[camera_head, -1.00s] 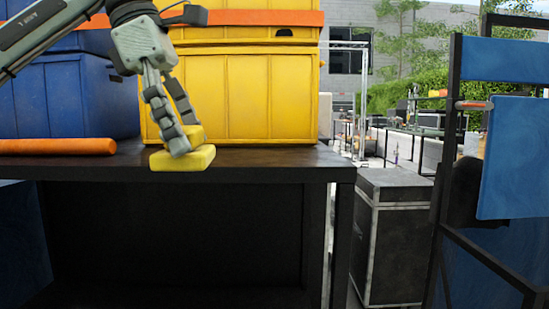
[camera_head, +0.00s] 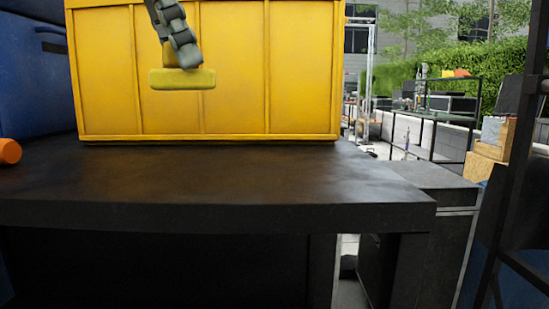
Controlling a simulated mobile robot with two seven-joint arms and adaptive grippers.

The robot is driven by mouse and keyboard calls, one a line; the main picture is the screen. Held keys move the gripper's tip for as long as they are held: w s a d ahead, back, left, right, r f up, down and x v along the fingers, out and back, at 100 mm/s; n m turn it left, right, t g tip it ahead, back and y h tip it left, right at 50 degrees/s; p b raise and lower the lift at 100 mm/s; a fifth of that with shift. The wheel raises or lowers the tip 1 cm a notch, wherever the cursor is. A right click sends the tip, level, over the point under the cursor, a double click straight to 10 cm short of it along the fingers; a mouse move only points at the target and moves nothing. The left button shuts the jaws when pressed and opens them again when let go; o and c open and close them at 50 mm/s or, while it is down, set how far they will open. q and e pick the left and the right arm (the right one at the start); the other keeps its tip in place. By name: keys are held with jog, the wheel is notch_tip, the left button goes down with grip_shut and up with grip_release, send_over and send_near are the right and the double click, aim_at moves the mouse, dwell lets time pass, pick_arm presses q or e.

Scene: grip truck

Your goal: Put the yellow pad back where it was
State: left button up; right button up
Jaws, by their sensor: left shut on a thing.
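The yellow pad (camera_head: 182,79) is a small flat block in the upper left of the head view. My left gripper (camera_head: 182,60) comes down from the top edge and is shut on the pad from above. The pad is held in the air, level, in front of the large yellow bin and above the dark shelf top (camera_head: 250,185). The pad's upper middle part is partly hidden by the fingers. My right gripper is not in view.
The large yellow bin (camera_head: 235,100) stands on the shelf top. A blue bin (camera_head: 40,85) and an orange roll (camera_head: 8,152) are at the left. The front part of the shelf top is bare. A black case (camera_head: 430,180) and a dark rack (camera_head: 515,170) stand at the right.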

pick_arm(q)
jog(key=w+d+f, duration=0.1)
jog(key=d+f, duration=0.1)
jog(key=d, duration=0.1)
jog(key=d+f, duration=0.2)
jog(key=d, duration=0.2)
jog(key=w+d+f, duration=0.1)
jog(key=d+f, duration=0.1)
jog(key=d, duration=0.2)
jog(key=shift+w+f+b, duration=0.3)
jog(key=shift+f+b, duration=0.05)
jog(key=shift+f, duration=0.05)
notch_tip(320, 180, down, 3)
jog(key=shift+f+b, duration=0.15)
jog(key=shift+b, duration=0.15)
jog(key=shift+f, duration=0.35)
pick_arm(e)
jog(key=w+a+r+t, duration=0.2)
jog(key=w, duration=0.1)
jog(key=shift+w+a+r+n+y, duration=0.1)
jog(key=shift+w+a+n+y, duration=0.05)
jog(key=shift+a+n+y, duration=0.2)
pick_arm(q)
jog(key=shift+f, duration=0.1)
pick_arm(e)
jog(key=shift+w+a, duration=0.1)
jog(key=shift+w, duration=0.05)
